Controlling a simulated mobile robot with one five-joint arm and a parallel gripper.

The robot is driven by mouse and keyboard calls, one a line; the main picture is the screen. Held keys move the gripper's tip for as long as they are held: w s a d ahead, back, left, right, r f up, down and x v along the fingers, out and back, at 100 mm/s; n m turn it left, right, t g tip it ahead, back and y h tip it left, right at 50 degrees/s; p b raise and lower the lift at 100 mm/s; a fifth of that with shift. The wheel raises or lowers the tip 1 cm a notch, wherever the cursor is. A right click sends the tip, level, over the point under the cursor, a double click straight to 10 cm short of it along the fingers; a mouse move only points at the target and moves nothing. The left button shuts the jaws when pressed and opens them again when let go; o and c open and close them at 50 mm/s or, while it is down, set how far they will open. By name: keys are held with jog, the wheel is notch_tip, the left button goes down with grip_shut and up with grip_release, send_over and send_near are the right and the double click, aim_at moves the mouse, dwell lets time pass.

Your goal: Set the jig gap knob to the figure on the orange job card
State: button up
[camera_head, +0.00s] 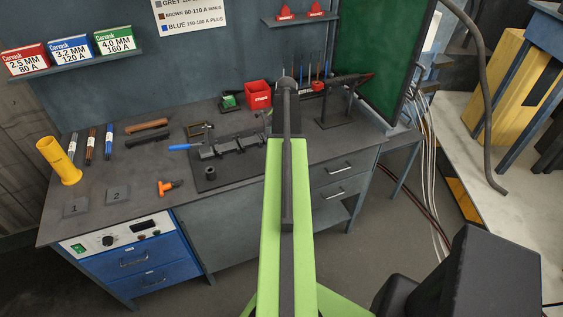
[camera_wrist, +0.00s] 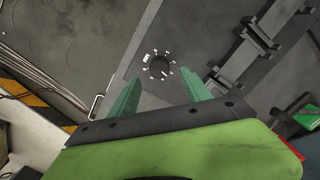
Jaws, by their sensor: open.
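The jig (camera_head: 233,146) is a dark stepped bar on a plate on the workbench, and also shows in the wrist view (camera_wrist: 247,48). The gap knob (camera_head: 210,173) is a small dark round piece at the plate's near end. In the wrist view the knob (camera_wrist: 159,67) has white marks in a ring around it, too small to read. My gripper (camera_wrist: 162,80) is open and empty; the knob appears between and beyond its green fingertips, and I see no contact. I cannot make out an orange job card in either view.
A yellow cup (camera_head: 58,162) stands at the left of the workbench (camera_head: 130,190). A red box (camera_head: 258,94) stands behind the jig.

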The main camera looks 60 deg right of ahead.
notch_tip(320, 180, down, 6)
jog(key=b, duration=0.4)
jog(key=shift+w+r, duration=0.15)
jog(key=shift+r, duration=0.15)
grip_shut()
